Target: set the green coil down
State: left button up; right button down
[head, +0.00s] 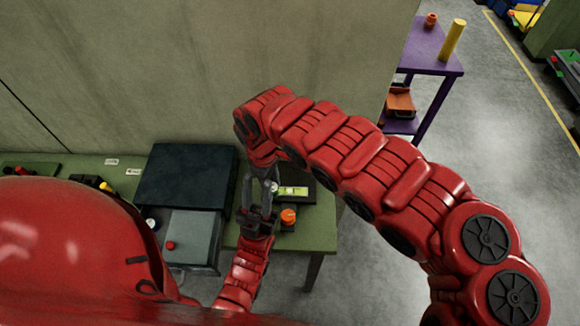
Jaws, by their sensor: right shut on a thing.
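My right arm arches in from the right, and its wrist points down over the green bench (318,228). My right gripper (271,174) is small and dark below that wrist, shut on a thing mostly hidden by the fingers. A small pale-green bit (273,186) shows there, which looks like part of the green coil; its shape cannot be made out. My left gripper (257,192) points up the picture from a red forearm, its two dark fingers apart with nothing clear between them. It overlaps the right gripper in the picture; I cannot tell whether they touch.
A dark box (186,172) and a grey case with a red button (170,245) stand left on the bench. A dark tray with a yellow-green piece (293,191) and an orange knob (288,215) lie right. A purple table (432,55) stands behind; grey floor lies open at right.

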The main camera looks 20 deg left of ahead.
jog(key=s+a+r+n, duration=0.1)
jog(key=s+a+n, duration=0.3)
jog(key=s, duration=0.1)
jog(key=shift+t, duration=0.4)
jog(key=w+d, duration=0.1)
jog(key=w, duration=0.1)
jog(key=w+d+b, duration=0.1)
jog(key=w, duration=0.2)
jog(key=w+f+b, duration=0.1)
jog(key=w, duration=0.1)
jog(key=shift+w+d+f, duration=0.1)
jog(key=shift+w+d, duration=0.15)
jog(key=shift+d, duration=0.15)
jog(key=p, duration=0.1)
send_over(291, 174)
jog(key=shift+s+a, duration=0.2)
jog(key=shift+a, duration=0.15)
jog(key=shift+w+d, duration=0.1)
jog(key=shift+w, duration=0.15)
jog(key=shift+f+p, duration=0.65)
jog(key=shift+f, duration=0.05)
notch_tip(291, 174, down, 2)
jog(key=shift+f, duration=0.15)
